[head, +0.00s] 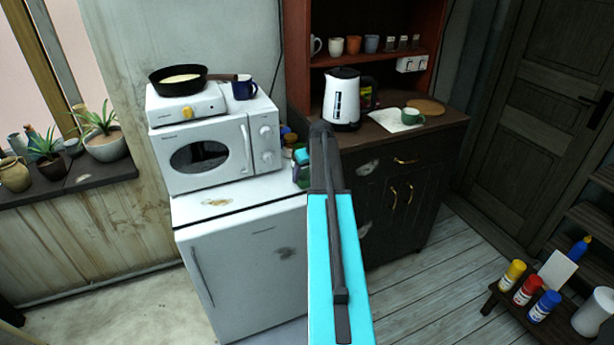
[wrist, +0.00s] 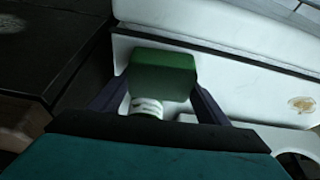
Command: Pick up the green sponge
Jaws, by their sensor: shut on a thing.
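The green sponge (wrist: 163,75) is a dark green block between the two dark fingers of my gripper (wrist: 161,88) in the wrist view. The fingers touch it on both sides, and the gripper is shut on it. In the head view my teal gripper (head: 302,156) is beside the right end of the microwave, above the gap between fridge and cabinet. There the sponge is small and partly hidden, so I cannot make it out clearly. A white ribbed thing (wrist: 147,106) shows just below the sponge in the wrist view.
The white fridge (head: 245,265) carries the microwave (head: 205,152), with a stove and pan on top. The dark cabinet (head: 420,150) to the right holds a kettle (head: 341,100) and a green mug (head: 412,116). Floor (head: 455,265) is clear before the cabinet; a low bench with bottles stands at right.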

